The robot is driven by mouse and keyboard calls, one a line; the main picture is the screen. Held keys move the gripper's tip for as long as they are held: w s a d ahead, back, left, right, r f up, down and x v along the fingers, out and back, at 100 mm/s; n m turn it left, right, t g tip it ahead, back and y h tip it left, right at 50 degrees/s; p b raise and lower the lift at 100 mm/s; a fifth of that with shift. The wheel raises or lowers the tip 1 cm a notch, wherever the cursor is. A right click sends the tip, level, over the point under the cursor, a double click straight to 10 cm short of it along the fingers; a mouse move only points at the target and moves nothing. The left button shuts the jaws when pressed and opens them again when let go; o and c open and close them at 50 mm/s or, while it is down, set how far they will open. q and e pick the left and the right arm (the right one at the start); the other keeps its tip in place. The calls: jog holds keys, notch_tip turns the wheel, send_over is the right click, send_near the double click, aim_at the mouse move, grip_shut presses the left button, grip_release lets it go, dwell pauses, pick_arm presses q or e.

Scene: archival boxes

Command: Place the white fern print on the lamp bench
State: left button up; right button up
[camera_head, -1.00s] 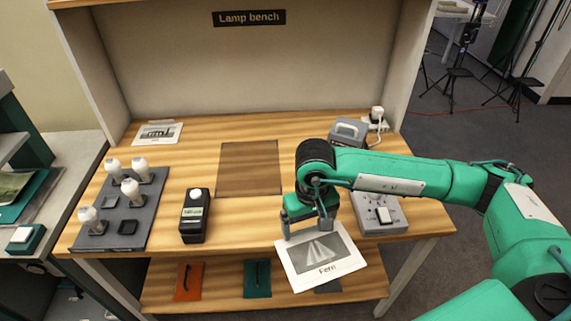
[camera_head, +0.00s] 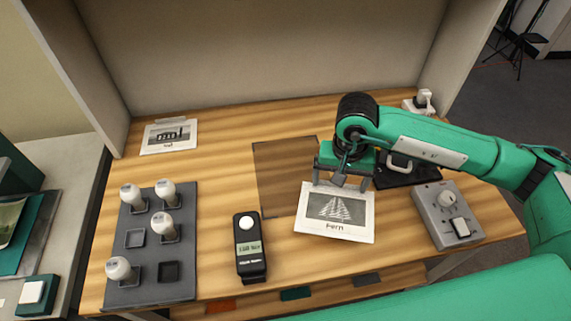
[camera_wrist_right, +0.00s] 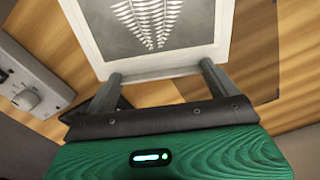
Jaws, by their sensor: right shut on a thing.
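The white fern print (camera_head: 337,232) is a white sheet with a grey fern picture and the word "Fern". My right gripper (camera_head: 343,183) is shut on its far edge. The print is over the front right of the lamp bench's wooden top (camera_head: 215,190) and overlaps the right side of a dark brown rectangle (camera_head: 280,165) in the head view. I cannot tell whether it touches the top. In the right wrist view the print (camera_wrist_right: 155,68) lies between and beyond the two fingers of the gripper (camera_wrist_right: 160,78). My left gripper is not in view.
A grey tray with several white bulbs (camera_head: 185,275) and a black meter (camera_head: 250,262) stand left of the print. A grey control box (camera_head: 447,213) is on the right, a socket with a white plug (camera_head: 420,103) behind. Another print (camera_head: 169,137) lies back left.

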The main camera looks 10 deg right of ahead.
jog(key=w+a+r+m+p, duration=0.1)
jog(key=a+r+m, duration=0.1)
jog(key=m, duration=0.4)
jog(key=w+a+r+m+p, duration=0.1)
jog(key=a+r+m+p, duration=0.1)
jog(key=m, duration=0.5)
jog(key=a+r+m+p, duration=0.2)
jog(key=m, duration=0.4)
jog(key=shift+w+a+r+m, duration=0.25)
jog(key=shift+w+r+m, duration=0.05)
jog(key=shift+w+r, duration=0.1)
jog(key=a+r+m+p, duration=0.1)
jog(key=m, duration=0.3)
notch_tip(320, 180, up, 6)
jog(key=m+p, duration=0.4)
jog(key=m, duration=1.3)
send_over(281, 198)
notch_tip(281, 198, down, 20)
jog(key=p, duration=0.4)
jog(key=shift+r+p, duration=0.25)
jog(key=shift+p, duration=0.1)
jog(key=shift+f, duration=0.35)
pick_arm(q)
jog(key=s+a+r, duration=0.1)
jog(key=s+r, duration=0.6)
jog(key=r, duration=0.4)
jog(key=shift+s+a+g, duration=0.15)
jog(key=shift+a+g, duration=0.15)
